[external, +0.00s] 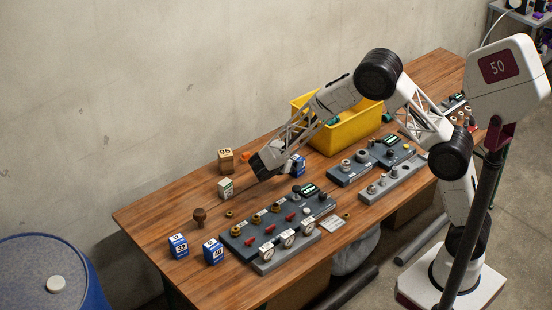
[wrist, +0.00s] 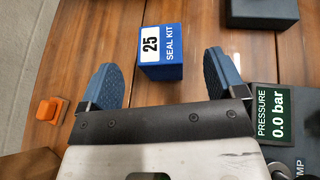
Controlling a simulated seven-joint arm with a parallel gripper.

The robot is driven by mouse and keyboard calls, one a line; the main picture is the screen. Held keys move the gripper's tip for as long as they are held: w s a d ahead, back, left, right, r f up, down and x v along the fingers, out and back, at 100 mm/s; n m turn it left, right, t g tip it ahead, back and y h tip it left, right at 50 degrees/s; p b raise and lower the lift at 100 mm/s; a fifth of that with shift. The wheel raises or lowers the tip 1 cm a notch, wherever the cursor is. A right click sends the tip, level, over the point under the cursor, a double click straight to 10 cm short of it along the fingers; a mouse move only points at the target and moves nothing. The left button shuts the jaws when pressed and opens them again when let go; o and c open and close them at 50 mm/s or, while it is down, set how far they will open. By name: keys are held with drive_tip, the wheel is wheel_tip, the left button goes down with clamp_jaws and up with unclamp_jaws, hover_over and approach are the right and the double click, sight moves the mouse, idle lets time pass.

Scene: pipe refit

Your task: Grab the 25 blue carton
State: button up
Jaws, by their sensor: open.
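The blue carton (wrist: 161,66) marked 25 and SEAL KIT is near the top middle of the wrist view. My gripper (wrist: 161,62) is open, with one blue-grey finger pad on each side of the carton in that view. Gaps show between the carton and both pads, and nothing is held. In the external view my gripper (external: 268,164) is low over the middle of the table. A blue carton (external: 298,166) shows just right of it, partly hidden by the arm; its number cannot be read there.
A yellow bin (external: 350,129) stands behind. A brown 95 block (external: 225,161), a white-green carton (external: 225,189) and blue cartons (external: 178,246) (external: 213,252) lie to the left. The gauge panel (external: 265,228) is in front. An orange piece (wrist: 46,109) lies left in the wrist view.

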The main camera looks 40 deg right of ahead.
sight(297, 159)
drive_tip(key=shift+d+f, duration=0.1)
drive_tip(key=shift+d, duration=0.1)
drive_tip(key=shift+x, duration=2.65)
drive_tip(key=shift+a, duration=0.1)
drive_tip(key=c, duration=1.1)
drive_tip(key=shift+r, duration=1.15)
drive_tip(key=shift+w+r, duration=0.1)
drive_tip(key=shift+r, duration=0.5)
drive_tip(key=s+d+r, duration=0.1)
drive_tip(key=s+d, duration=0.1)
drive_tip(key=s, duration=1.4)
drive_tip(key=shift+r, duration=0.2)
